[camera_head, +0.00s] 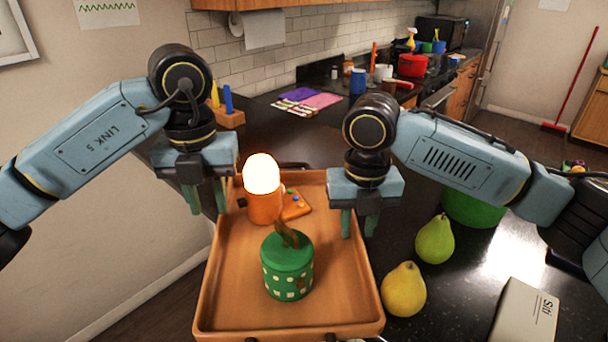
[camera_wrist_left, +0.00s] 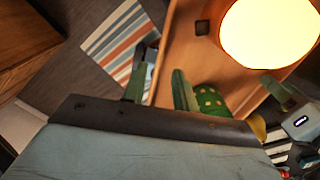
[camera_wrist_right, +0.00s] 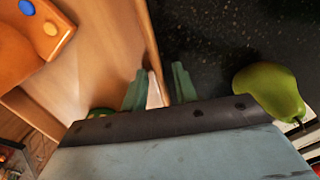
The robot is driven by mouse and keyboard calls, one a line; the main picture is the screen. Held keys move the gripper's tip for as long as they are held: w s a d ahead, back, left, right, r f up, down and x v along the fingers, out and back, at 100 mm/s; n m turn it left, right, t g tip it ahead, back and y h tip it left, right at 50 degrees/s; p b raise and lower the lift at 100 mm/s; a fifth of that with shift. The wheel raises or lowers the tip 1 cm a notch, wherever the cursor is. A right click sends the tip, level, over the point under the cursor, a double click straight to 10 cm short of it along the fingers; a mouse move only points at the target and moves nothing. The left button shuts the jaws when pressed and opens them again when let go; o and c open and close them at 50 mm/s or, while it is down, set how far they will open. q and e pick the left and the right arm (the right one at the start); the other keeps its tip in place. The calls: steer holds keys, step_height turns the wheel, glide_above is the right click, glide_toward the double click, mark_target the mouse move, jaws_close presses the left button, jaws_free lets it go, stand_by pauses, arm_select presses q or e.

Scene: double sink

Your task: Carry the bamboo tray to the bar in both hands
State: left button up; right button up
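The bamboo tray (camera_head: 225,292) lies on the dark counter in the head view. It holds a glowing lamp with an orange base (camera_head: 264,207), an orange item with coloured buttons (camera_head: 297,206) and a green patterned pot (camera_head: 287,268). My left gripper (camera_head: 206,197) is open at the tray's left side; the left wrist view shows the tray's rim between its fingers (camera_wrist_left: 162,84). My right gripper (camera_head: 359,222) is open at the right side; the right wrist view shows the tray's right wall between its fingers (camera_wrist_right: 158,86). I cannot tell whether any finger touches the tray.
Cloths (camera_head: 312,101), a blue cup (camera_head: 357,82) and a red pot (camera_head: 411,65) stand farther back. A striped rug (camera_wrist_left: 118,48) lies on the floor.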

arm_select(q)
step_height(320, 180, up, 5)
steer(key=shift+r, duration=0.1)
arm_select(e)
step_height(320, 180, up, 12)
stand_by(0.5)
